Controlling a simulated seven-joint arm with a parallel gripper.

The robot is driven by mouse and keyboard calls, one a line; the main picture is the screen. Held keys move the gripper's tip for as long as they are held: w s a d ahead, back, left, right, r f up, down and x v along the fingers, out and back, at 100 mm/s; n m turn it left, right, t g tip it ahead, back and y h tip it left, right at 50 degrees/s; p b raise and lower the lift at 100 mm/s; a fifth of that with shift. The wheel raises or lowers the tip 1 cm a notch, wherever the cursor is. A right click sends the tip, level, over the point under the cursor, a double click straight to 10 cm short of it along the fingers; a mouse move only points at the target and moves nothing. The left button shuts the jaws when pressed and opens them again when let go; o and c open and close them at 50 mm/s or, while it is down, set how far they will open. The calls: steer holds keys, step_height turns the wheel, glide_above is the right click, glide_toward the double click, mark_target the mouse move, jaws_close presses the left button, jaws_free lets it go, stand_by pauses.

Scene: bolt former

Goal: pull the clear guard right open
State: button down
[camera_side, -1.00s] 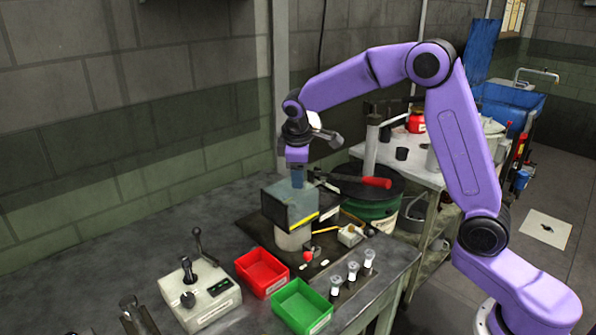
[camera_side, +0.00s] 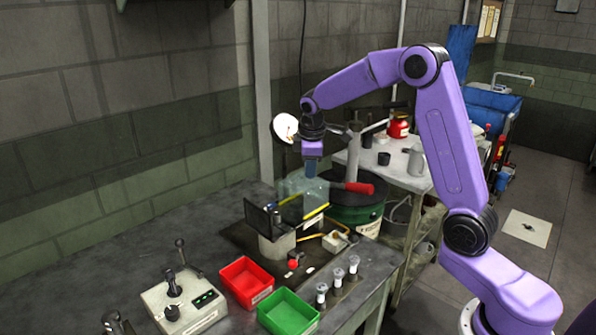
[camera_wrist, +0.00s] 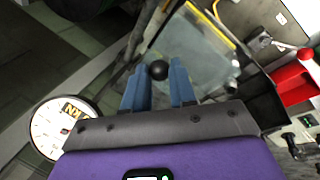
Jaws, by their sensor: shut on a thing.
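The clear guard (camera_side: 301,194) is a see-through box with a yellow-striped lower edge. It stands shifted to the right of the dark-walled housing (camera_side: 262,217) on the former. My gripper (camera_side: 311,180) is above the guard, pointing down, its blue fingers shut on the guard's round black knob. In the wrist view the knob (camera_wrist: 158,70) sits between the two fingertips, and the clear guard (camera_wrist: 200,48) with its yellow edge spreads beyond it. The former's inside is partly hidden by the dark walls.
A red-handled lever (camera_side: 358,187) is close to the right of the guard. A red tray (camera_side: 246,280) and a green tray (camera_side: 288,312) stand in front, beside several small capped posts (camera_side: 337,277). A control box (camera_side: 185,300) with a joystick is at the front left.

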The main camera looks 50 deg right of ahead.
steer(key=shift+d, duration=0.35)
steer(key=c, duration=0.9)
jaws_free()
steer(key=shift+a, duration=0.1)
steer(key=shift+s+a+r, duration=0.1)
steer(key=shift+a+r, duration=0.05)
steer(key=shift+r, duration=0.45)
steer(key=v, duration=1.6)
steer(key=shift+r, duration=0.1)
